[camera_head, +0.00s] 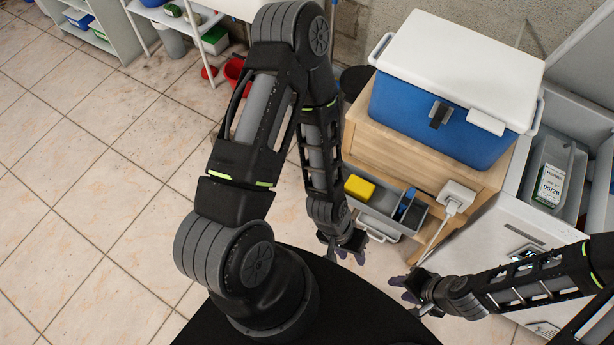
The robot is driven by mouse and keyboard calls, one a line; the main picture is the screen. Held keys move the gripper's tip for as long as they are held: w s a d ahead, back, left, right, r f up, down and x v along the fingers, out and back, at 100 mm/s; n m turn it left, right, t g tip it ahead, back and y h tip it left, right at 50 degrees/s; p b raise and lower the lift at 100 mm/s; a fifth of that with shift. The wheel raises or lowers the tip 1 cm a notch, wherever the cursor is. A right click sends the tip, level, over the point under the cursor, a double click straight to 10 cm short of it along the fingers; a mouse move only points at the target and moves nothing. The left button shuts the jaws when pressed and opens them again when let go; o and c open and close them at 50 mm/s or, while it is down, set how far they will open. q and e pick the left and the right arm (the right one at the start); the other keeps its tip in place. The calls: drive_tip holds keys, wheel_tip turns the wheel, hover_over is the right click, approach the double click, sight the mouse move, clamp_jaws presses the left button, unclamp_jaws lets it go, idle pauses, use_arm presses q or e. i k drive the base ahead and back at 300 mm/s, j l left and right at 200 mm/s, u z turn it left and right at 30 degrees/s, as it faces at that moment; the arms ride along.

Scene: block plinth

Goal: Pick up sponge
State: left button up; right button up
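A yellow block that looks like the sponge (359,187) lies in the left part of a grey caddy (378,211) in front of the wooden cabinet. My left gripper (346,257) hangs below and in front of the caddy, apart from the sponge. Its fingers are small and dark, and I cannot tell how far apart they are. My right gripper (408,290) is lower and further right, pointing left, away from the sponge. Its dark fingers appear spread with nothing between them.
A blue cooler with a white lid (455,70) stands on the wooden cabinet (400,152). A grey bin (556,175) holds a labelled container. Open tiled floor (80,170) lies to the left.

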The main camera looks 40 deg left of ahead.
sight(362, 190)
drive_tip(key=u, duration=0.65)
drive_tip(key=z, duration=1.35)
drive_tip(key=u, duration=1.35)
drive_tip(key=i+j+z, duration=0.15)
drive_tip(key=j+z, duration=0.2)
drive_tip(key=j, duration=0.55)
drive_tip(key=j+z, duration=0.35)
drive_tip(key=j, duration=0.6)
drive_tip(key=j+z, duration=0.35)
drive_tip(key=j, duration=0.6)
